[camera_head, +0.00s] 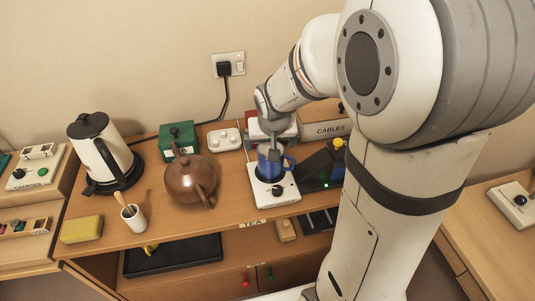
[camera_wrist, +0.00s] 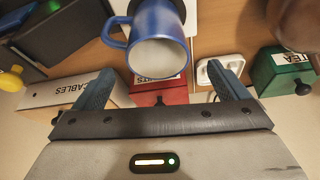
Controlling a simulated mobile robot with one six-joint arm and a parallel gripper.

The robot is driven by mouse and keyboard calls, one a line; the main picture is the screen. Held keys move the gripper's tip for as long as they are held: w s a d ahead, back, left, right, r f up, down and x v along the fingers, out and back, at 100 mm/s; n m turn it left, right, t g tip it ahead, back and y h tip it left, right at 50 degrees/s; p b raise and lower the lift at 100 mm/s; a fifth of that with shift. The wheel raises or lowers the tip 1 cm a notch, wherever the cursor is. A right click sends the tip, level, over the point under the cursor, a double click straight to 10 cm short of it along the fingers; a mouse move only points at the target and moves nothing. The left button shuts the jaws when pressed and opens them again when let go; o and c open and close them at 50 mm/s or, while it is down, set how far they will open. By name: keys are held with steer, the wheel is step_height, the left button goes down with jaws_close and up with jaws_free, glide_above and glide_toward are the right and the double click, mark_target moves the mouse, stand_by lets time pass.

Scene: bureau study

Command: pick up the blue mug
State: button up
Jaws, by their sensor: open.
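The blue mug (camera_head: 266,164) stands upright on a white device (camera_head: 277,197) with a black knob, its handle to the right. In the wrist view the mug (camera_wrist: 160,22) is at the top centre, with its pale inside showing and its handle to the left. My gripper (camera_head: 272,142) is above and at the mug in the head view, overlapping its rim. In the wrist view my gripper (camera_wrist: 163,88) has its two fingers wide apart, with the mug ahead of the gap. I cannot tell whether a finger touches the mug.
A brown teapot (camera_head: 190,181) stands left of the mug, with a green tea box (camera_head: 177,137) behind it. A kettle (camera_head: 97,150) and a white cup (camera_head: 134,218) are further left. A cables box (camera_head: 326,130) and a dark device (camera_head: 318,172) are close on the right.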

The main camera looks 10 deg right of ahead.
steer(key=shift+x, duration=2.75)
steer(key=shift+s+d, duration=0.1)
steer(key=shift+s, duration=0.05)
steer(key=shift+c, duration=0.3)
steer(key=c, duration=1.5)
steer(key=shift+r, duration=0.1)
steer(key=shift+c, duration=0.2)
